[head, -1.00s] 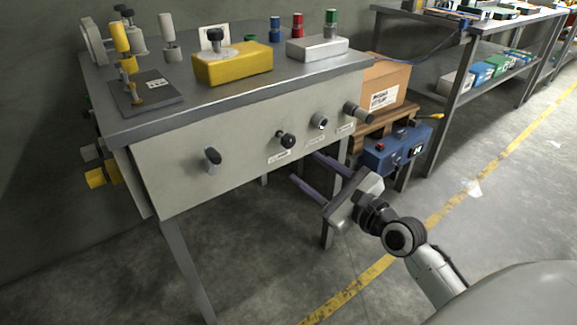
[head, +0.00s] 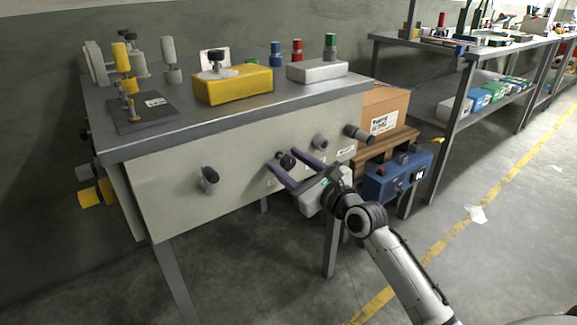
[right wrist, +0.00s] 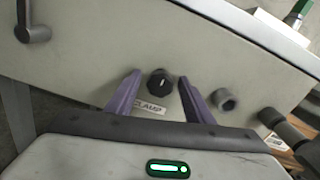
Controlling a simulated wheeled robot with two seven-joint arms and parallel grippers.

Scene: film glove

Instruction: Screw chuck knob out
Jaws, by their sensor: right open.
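Several knobs stick out of the pale front panel (head: 165,195) of the workbench. A round black knob (right wrist: 161,83) has a label reading CLAMP below it; it also shows in the head view (head: 287,161). A grey hex-shaped knob (head: 320,142) is to its right, also in the right wrist view (right wrist: 223,100). I cannot tell which knob is the chuck knob; the other labels are unreadable. My right gripper (head: 282,159) is open. Its two purple fingers, also in the right wrist view (right wrist: 160,78), point at the panel on either side of the black knob, with gaps showing.
A dark-tipped knob (head: 209,179) is at the panel's left, and a long dark cylinder (head: 358,134) at its right end. A yellow block (head: 235,86) and a grey block (head: 316,71) sit on the bench top. A blue box (head: 397,177) stands right of my gripper.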

